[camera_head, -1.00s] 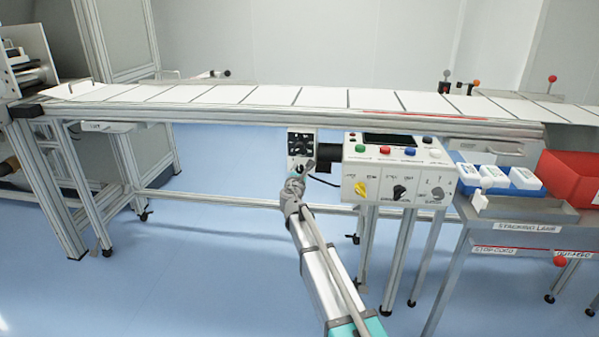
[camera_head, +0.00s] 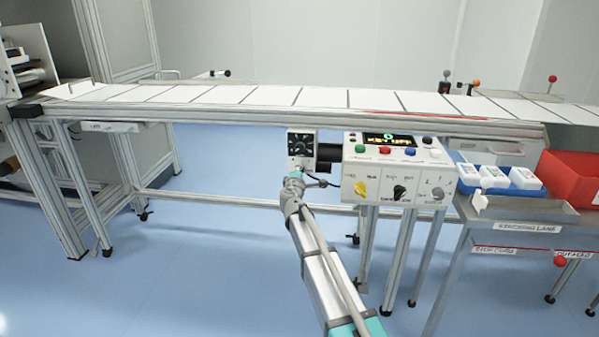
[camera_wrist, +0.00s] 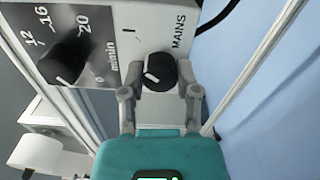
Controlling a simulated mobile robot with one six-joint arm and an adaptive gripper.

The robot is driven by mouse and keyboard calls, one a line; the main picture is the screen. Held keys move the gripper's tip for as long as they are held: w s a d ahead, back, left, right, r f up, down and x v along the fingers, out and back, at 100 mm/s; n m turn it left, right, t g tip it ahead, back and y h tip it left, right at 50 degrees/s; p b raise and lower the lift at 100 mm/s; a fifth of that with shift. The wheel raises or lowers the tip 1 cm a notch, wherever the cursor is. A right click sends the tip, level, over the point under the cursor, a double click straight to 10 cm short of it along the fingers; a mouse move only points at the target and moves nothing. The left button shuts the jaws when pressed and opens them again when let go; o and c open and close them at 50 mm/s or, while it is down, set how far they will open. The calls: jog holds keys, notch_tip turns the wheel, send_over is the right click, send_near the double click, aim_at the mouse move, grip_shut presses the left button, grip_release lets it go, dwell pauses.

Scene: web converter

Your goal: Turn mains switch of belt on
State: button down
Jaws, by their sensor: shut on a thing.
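The mains switch (camera_wrist: 163,70) is a small round black knob with a white pointer line, beside the word MAINS on a light control box (camera_head: 302,133). In the wrist view the pointer slants toward the picture's left. A short "I" mark shows above the knob. My gripper (camera_wrist: 160,78) is shut on the knob, one finger on each side. In the head view my gripper (camera_head: 296,174) is at the box's lower edge and the knob is too small to make out. The display (camera_head: 390,140) on the control panel beside it is lit with green and yellow signs.
A larger black speed knob (camera_wrist: 63,64) with an m/min scale sits beside the mains switch. The control panel (camera_head: 418,170) with coloured buttons stands right of the box. The belt (camera_head: 270,96) runs above. A black cable (camera_wrist: 216,18) passes close to the box.

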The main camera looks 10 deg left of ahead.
jog(key=shift+m, duration=0.9)
jog(key=shift+c, duration=1.7)
grip_release()
jog(key=s, duration=1.2)
jog(key=shift+a, duration=0.2)
